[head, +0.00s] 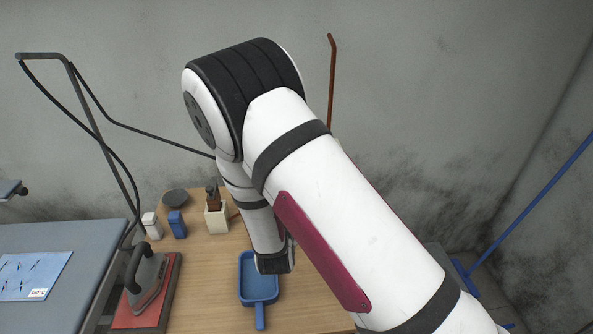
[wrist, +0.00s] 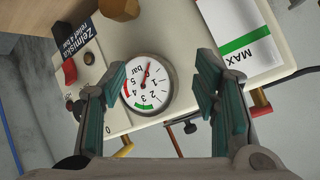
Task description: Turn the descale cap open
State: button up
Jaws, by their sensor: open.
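A brown hexagonal cap (wrist: 118,8), probably the descale cap, sits at the top edge of the wrist view, partly cut off. It stands on a cream-coloured machine body (wrist: 190,35). My gripper (wrist: 163,70) is open and empty, its teal-padded fingers apart. A round pressure gauge (wrist: 147,84) shows between the fingers. The cap lies beyond the fingertips, up and to the left, apart from them. In the head view my arm hides the machine, the cap and the gripper's fingers.
In the head view, a blue tray (head: 259,290), a cream holder (head: 216,219) and an iron (head: 148,278) stand left of my arm.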

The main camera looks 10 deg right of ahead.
jog(key=d+r+n+g+y+b, duration=0.1)
jog(key=r+y, duration=0.1)
jog(key=r, duration=0.7)
jog(key=s+d+r+n+g+y+b, duration=0.1)
jog(key=d+r+g+b, duration=0.1)
jog(key=r, duration=0.7)
jog(key=shift+r+n+y, duration=0.25)
jog(key=shift+n+y, duration=0.15)
jog(key=shift+s, duration=0.1)
jog(key=s+d+r+n+g+b, duration=0.1)
jog(key=s+d+r, duration=0.2)
jog(key=s, duration=0.4)
jog(key=s+d+r+n+g+h+b, duration=0.1)
jog(key=s+d+r+n, duration=0.1)
jog(key=s+d, duration=0.3)
jog(key=s+d+r+n+b, duration=0.1)
jog(key=s+d+r, duration=0.3)
jog(key=s, duration=0.6)
jog(key=shift+s+d+r+n+g+h, duration=0.15)
jog(key=shift+s+r+n+g+h, duration=0.2)
jog(key=shift+r+n+g+h, duration=0.1)
